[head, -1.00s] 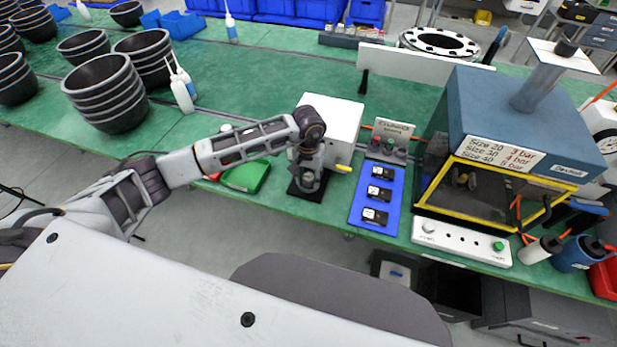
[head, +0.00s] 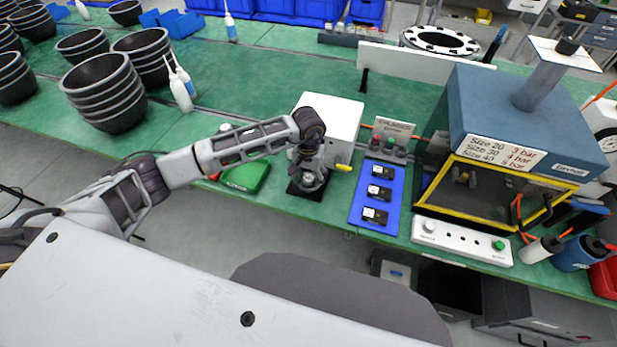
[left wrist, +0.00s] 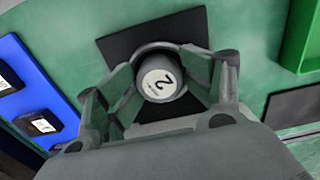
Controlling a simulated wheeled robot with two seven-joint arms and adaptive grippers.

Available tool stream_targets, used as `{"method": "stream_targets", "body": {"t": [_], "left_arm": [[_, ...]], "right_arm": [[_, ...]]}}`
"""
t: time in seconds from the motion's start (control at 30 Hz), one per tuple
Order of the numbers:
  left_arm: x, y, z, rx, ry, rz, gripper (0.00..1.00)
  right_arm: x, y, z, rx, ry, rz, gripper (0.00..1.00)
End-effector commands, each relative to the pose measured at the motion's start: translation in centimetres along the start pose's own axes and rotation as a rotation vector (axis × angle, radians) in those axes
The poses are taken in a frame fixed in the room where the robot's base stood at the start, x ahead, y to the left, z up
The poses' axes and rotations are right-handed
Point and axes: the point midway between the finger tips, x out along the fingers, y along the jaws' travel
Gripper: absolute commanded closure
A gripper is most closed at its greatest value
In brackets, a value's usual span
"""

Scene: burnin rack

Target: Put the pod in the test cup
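The pod (left wrist: 159,85) is a small grey cylinder with a white end marked "2". It shows between the fingers of my left gripper (left wrist: 163,80) in the left wrist view, with a finger against each side. In the head view my left gripper (head: 309,172) points down over a black square plate (head: 293,188), which also shows in the left wrist view (left wrist: 120,47). A grey rounded edge shows just behind the pod; I cannot tell whether it is the test cup, or whether the pod is inside it. My right gripper is not in view.
A white box (head: 335,118) with a yellow-tipped lever stands right behind the plate. To the right are a blue tray (head: 365,205) with black labelled blocks and a yellow-framed test chamber (head: 520,120). A green bin (head: 246,178) lies left. Stacked black bowls (head: 105,92) stand far left.

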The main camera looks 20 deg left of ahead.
Motion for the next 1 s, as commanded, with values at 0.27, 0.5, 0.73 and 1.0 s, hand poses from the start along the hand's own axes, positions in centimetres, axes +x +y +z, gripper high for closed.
{"method": "stream_targets", "body": {"t": [0.27,0.5,0.73,1.0], "left_arm": [[-0.7,0.0,0.0,0.000,0.000,-0.001,0.38],[-2.1,-0.1,-0.2,0.000,0.006,0.000,0.38],[-4.6,-0.1,-0.2,0.000,0.006,0.000,0.38],[-8.1,0.0,-0.2,0.001,0.007,0.000,0.38]], "right_arm": [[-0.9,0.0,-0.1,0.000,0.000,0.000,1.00],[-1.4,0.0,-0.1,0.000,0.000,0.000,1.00],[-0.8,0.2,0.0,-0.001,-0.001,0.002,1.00],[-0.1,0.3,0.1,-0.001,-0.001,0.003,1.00]]}}
